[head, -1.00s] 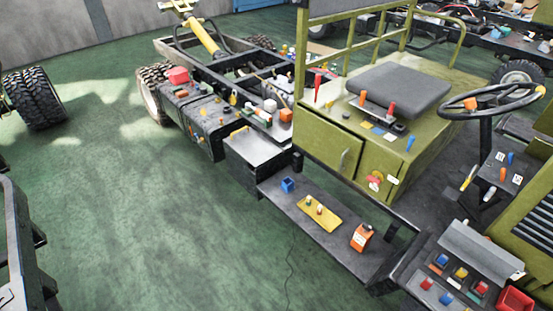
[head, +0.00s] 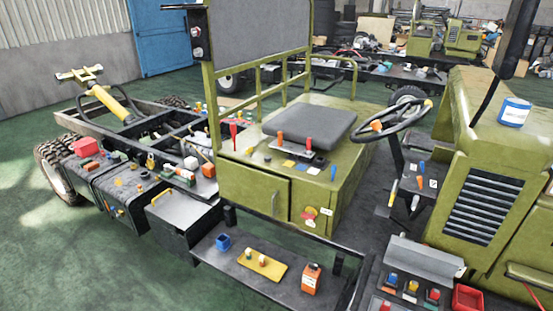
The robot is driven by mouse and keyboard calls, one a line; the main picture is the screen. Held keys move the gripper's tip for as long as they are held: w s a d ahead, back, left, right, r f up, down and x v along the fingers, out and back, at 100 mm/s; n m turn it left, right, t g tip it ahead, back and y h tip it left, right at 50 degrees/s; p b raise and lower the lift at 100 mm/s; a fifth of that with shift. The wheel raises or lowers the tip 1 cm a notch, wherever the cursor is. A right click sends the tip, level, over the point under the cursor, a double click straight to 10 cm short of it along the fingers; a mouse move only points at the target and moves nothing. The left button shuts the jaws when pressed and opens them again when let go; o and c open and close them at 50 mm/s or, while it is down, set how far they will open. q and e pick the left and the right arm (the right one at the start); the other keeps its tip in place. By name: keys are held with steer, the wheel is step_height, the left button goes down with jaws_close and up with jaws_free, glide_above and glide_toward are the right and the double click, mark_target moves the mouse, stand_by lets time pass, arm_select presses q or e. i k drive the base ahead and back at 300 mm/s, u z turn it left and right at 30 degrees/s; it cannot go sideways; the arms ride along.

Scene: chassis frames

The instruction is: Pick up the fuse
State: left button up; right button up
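I cannot pick out the fuse for certain; many small parts lie about the chassis and are too small to name. A yellow tray (head: 258,265) with small pieces on it lies on the dark side step (head: 280,288). A blue open cup (head: 222,242) stands to its left and an orange box-like container (head: 311,279) to its right. Neither of my grippers is in view.
A green seat box (head: 245,190) with a grey cushion (head: 310,125) stands mid-view. A steering wheel (head: 427,112) is to its right. A red bin (head: 467,298) and colored blocks sit at lower right. Open green floor (head: 85,275) lies at lower left.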

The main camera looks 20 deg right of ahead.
mark_target(393, 278)
steer(key=z, duration=2.05)
